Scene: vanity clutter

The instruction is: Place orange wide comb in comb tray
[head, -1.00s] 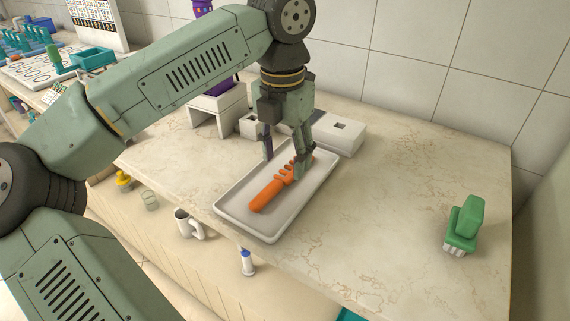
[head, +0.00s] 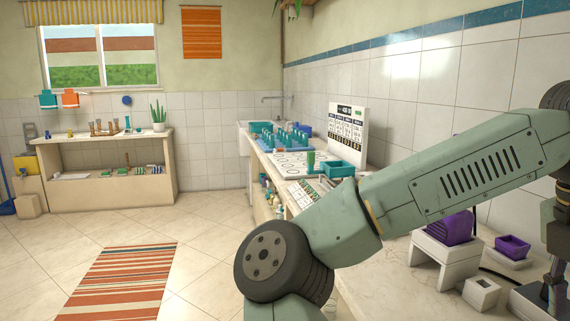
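The orange wide comb and the comb tray are outside the head view now. A second earlier, the comb lay in the white tray with my gripper just over it. My gripper (head: 556,285) shows only in part at the right edge of the head view, pointing down over the counter. Its fingertips are cut off or too unclear to show whether they are open or shut.
A white stand with a purple item (head: 451,229), a purple bin (head: 512,247) and a small white holder (head: 481,293) stand on the counter near my gripper. A teal bin (head: 338,170) is farther back. Open floor with a striped rug (head: 120,282) lies left.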

